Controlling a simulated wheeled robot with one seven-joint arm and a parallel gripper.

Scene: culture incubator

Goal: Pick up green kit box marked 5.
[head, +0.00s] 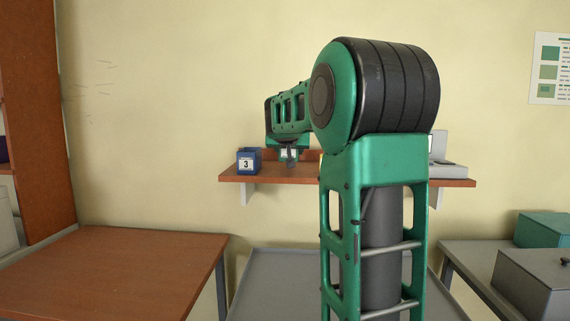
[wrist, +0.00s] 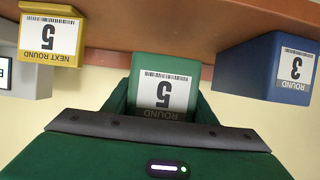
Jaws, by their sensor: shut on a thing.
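The green kit box (wrist: 182,75) marked 5 shows upside down in the middle of the wrist view, its white label facing my camera. My gripper (wrist: 163,100) is shut on it, with one dark green finger on each side. In the head view my gripper (head: 289,156) is at the wall shelf, to the right of the blue box. The held box is too small there to make out well, and I cannot tell whether it touches the shelf.
A blue box (head: 248,160) marked 3 stands at the left of the brown shelf (head: 265,178); it also shows in the wrist view (wrist: 262,68). A yellow box (wrist: 50,38) marked 5, "NEXT ROUND", is on the other side. A brown table (head: 120,270) stands lower left.

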